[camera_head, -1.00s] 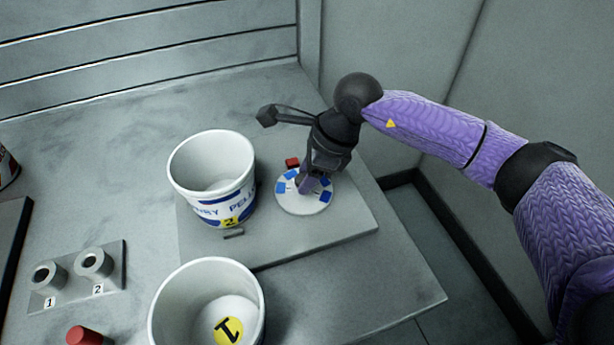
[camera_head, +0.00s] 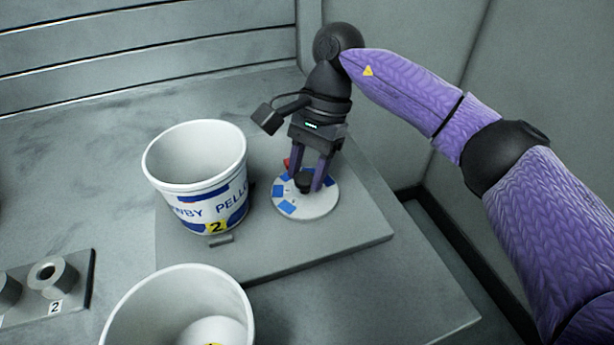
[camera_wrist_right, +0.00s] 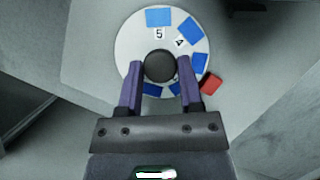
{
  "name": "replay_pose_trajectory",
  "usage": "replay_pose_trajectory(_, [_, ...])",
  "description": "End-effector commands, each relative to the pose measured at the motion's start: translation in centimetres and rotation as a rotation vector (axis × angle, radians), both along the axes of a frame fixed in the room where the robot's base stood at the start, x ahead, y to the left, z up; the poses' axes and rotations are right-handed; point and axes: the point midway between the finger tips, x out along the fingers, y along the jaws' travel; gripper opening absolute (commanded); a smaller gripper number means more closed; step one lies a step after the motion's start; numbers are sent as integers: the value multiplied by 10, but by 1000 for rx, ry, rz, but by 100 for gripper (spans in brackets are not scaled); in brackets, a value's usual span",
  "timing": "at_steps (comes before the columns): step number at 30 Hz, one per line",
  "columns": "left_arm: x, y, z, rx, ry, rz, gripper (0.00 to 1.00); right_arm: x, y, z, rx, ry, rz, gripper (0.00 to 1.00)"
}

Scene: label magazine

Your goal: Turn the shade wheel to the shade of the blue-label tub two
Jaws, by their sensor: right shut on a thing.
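The shade wheel (camera_head: 307,205) is a white disc with blue patches, flat on a grey board. The right wrist view also shows the wheel (camera_wrist_right: 130,45), with numbers 5 and 4 readable near its far edge. My right gripper (camera_head: 309,184) points down with its fingers on either side of the wheel's dark central knob (camera_wrist_right: 159,67), shut on it. A red block (camera_wrist_right: 211,84) sits at the wheel's rim. The blue-label tub two (camera_head: 200,175) stands upright left of the wheel, with a yellow 2 tag on its front. My left gripper is not in view.
Another white tub (camera_head: 180,300) stands at the front, cut off by the lower edge. A holder (camera_head: 75,290) with round sockets, one tagged 2, is at the left. A small grey piece (camera_head: 221,240) lies before tub two. Walls close off the back and right.

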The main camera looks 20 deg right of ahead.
Motion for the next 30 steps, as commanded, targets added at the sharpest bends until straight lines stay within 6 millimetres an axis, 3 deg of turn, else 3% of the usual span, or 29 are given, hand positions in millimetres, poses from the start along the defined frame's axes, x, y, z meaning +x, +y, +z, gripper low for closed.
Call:
replay_pose_trajectory(12, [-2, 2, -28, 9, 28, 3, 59, 3, 2, -1, -1, -3, 389, 0])
replay_pose_trajectory(30, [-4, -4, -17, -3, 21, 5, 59, 3, 5, 2, -4, -2, 955, 0])
